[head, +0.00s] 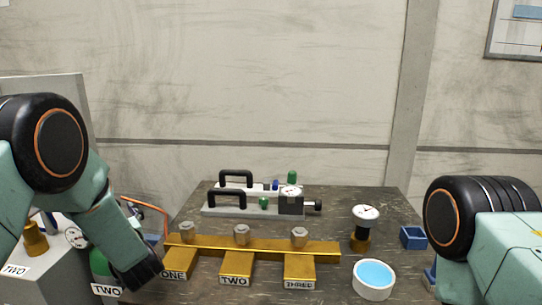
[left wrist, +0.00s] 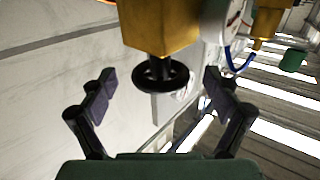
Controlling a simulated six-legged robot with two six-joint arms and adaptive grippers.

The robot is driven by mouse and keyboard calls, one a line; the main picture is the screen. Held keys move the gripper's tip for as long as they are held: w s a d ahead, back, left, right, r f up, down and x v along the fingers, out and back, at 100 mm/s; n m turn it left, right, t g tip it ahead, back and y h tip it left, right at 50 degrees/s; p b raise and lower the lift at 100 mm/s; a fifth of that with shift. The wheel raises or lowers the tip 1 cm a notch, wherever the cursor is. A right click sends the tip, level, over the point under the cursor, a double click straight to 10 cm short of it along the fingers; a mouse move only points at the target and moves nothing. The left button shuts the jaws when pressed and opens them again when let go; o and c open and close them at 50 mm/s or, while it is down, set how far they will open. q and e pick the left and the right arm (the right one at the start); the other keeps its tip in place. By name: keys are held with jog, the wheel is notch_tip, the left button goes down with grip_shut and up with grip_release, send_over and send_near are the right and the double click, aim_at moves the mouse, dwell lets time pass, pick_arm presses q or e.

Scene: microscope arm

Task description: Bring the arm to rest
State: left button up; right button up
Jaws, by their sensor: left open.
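My left arm reaches in from the left in the head view, and its dark end (head: 137,272) hangs beside the block marked ONE at the table's left edge. In the left wrist view my left gripper (left wrist: 158,82) is open, its two dark fingers spread apart. A black handwheel (left wrist: 160,78) under a brass block (left wrist: 160,28) shows between and beyond the fingers. I see no contact; the fingers look empty. My right arm is at the right edge of the head view; its gripper is out of view.
A brass manifold (head: 250,247) with several bolts lies across the table (head: 340,205). Behind it stands a grey fixture with black handles (head: 237,179). A gauge (head: 366,213), a white-rimmed blue bowl (head: 374,278) and a blue box (head: 413,237) stand right. A grey cabinet (head: 45,278) is left.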

pick_arm(q)
jog(key=v, duration=0.9)
jog(key=x, duration=1.2)
jog(key=shift+a, duration=0.15)
jog(key=shift+w+a, duration=0.1)
jog(key=shift+a, duration=0.05)
jog(key=shift+r+m+t+h+p, duration=0.15)
jog(key=shift+m+t+h+p, duration=0.15)
jog(key=shift+m+t+h, duration=1.2)
jog(key=shift+m+h, duration=0.2)
jog(key=shift+h, duration=0.5)
jog(key=shift+m+t+h+p, duration=0.4)
jog(key=shift+m+h, duration=0.2)
jog(key=shift+h, duration=0.2)
jog(key=shift+m+h, duration=0.6)
jog(key=shift+h, duration=0.3)
jog(key=s+f+n+g+y+p, duration=0.1)
jog(key=s+f+n+y, duration=0.1)
jog(key=s, duration=0.7)
jog(key=shift+a+n+y, duration=0.25)
jog(key=shift+n+y, duration=0.05)
jog(key=shift+f+g, duration=0.15)
jog(key=shift+g, duration=0.15)
